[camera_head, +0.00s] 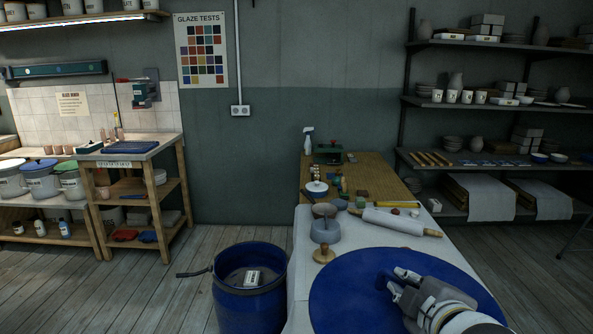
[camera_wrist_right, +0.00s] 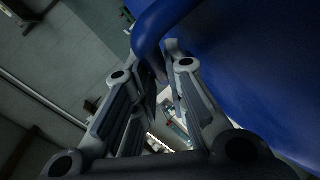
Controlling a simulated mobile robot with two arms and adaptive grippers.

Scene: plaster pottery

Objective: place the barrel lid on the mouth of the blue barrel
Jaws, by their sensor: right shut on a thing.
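The barrel lid (camera_head: 345,285) is a large blue disc over the front of the white table, right of the barrel. My right gripper (camera_head: 394,281) is shut on the lid, near its middle in the head view. In the right wrist view the fingers (camera_wrist_right: 160,62) close on a curved blue part of the lid (camera_wrist_right: 250,60); I cannot tell its full shape. The blue barrel (camera_head: 238,310) stands upright on the floor left of the table, its mouth open and apart from the lid. A small pale labelled block (camera_head: 252,278) lies inside it. My left gripper is not in view.
A wooden-handled tool (camera_head: 324,253), grey pot (camera_head: 326,231) and rolling pin (camera_head: 401,222) lie on the table behind the lid.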

